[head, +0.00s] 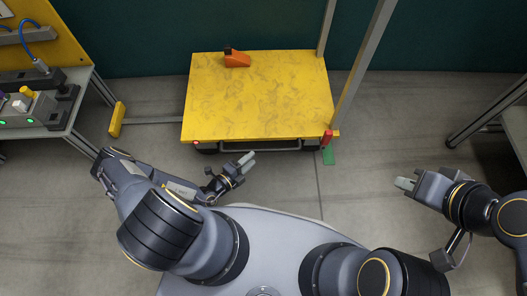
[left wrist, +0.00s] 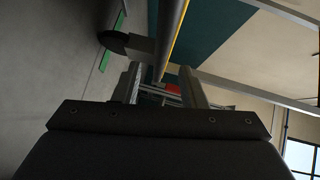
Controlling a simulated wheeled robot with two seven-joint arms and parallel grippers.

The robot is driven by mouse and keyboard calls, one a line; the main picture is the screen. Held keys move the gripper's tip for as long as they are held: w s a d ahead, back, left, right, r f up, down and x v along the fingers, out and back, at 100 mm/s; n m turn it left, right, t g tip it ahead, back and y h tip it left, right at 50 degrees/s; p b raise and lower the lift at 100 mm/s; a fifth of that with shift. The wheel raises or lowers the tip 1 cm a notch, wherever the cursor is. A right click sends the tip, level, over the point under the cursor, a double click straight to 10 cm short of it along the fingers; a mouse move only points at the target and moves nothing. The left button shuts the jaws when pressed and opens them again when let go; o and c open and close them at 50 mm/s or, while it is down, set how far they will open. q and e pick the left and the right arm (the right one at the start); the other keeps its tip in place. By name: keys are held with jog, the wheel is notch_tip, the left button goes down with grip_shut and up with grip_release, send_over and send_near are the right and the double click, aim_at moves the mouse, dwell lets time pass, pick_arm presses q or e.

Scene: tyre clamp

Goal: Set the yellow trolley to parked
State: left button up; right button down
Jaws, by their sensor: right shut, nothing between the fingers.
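The yellow trolley (head: 258,100) stands in the middle of the head view, with a grey bar (head: 270,150) along its near edge. A red part (head: 327,138) sits at its near right corner, beside a green floor mark (head: 328,156). My left gripper (head: 248,160) is just in front of the near edge. In the left wrist view its fingers (left wrist: 160,88) are apart with nothing held; a grey bar (left wrist: 172,35) with a dark round part (left wrist: 115,41) lies beyond them. My right gripper (head: 405,183) is shut and empty over the floor, away from the trolley.
An orange wedge-shaped object (head: 237,60) lies on the trolley top. A yellow block (head: 117,119) with a rail stands left of it. A bench with devices (head: 40,110) is at left, a table frame (head: 490,110) at right. A slanted post (head: 360,65) rises at the trolley's right.

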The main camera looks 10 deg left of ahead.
aim_at(261, 150)
pick_arm(q)
jog(key=shift+b+x, duration=0.8)
jog(key=shift+x, duration=2.65)
grip_shut()
